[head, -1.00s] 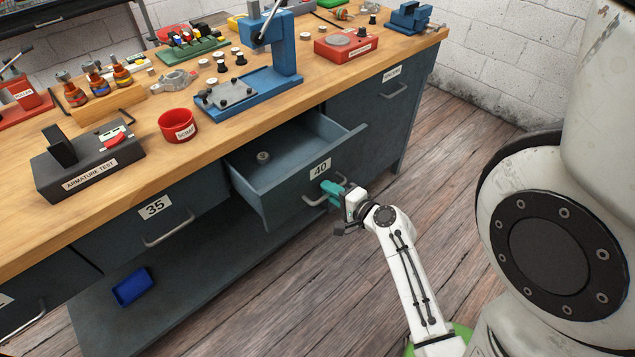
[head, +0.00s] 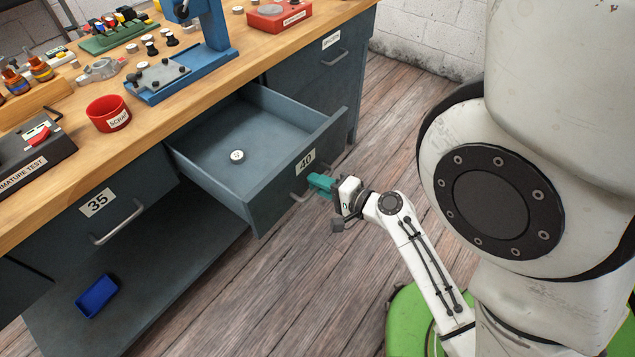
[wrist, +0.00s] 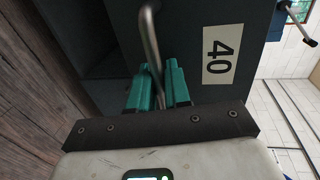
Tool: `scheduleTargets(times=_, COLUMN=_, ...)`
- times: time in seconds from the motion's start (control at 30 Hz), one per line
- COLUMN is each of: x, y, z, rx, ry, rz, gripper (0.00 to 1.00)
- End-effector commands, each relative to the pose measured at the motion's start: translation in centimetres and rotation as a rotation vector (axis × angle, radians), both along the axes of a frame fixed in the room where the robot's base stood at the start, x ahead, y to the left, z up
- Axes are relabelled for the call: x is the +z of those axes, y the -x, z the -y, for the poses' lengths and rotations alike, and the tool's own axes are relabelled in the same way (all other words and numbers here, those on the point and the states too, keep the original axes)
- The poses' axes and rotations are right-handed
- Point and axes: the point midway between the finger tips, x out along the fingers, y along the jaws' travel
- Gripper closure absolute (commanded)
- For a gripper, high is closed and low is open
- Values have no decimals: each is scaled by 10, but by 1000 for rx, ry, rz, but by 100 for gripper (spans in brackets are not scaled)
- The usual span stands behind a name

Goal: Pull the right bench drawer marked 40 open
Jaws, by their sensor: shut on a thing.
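The drawer marked 40 (head: 285,178) stands well out from the bench, its inside open to view. A small round metal part (head: 237,156) lies on its floor. Its bar handle (head: 297,197) is on the front below the label. My gripper (head: 318,184) has its teal fingers at the handle. In the wrist view my gripper (wrist: 157,88) is shut on the handle (wrist: 151,45), with a finger on each side of the bar. The 40 label (wrist: 221,55) shows to the right of the fingers there.
The drawer marked 35 (head: 110,205) is shut at the left. A blue tray (head: 97,297) lies on the low shelf. A red scrap cup (head: 108,113) and a blue press (head: 205,40) stand on the bench top. The wooden floor (head: 400,120) before the bench is clear.

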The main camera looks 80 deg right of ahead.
Motion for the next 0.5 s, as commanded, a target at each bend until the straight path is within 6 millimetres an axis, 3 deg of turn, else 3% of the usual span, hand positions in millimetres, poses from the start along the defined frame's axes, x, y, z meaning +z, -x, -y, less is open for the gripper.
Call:
scheduleTargets(times=0.13, x=-1, y=0, z=0, rx=0, ry=-1, rz=-1, gripper=100)
scheduleTargets(times=0.17, x=-1, y=0, z=0, rx=0, ry=-1, rz=-1, gripper=80)
scheduleTargets(times=0.27, x=0, y=0, z=0, rx=0, ry=-1, rz=-1, gripper=70)
scheduleTargets(times=0.5, x=0, y=1, z=0, rx=0, ry=-1, rz=0, gripper=70)
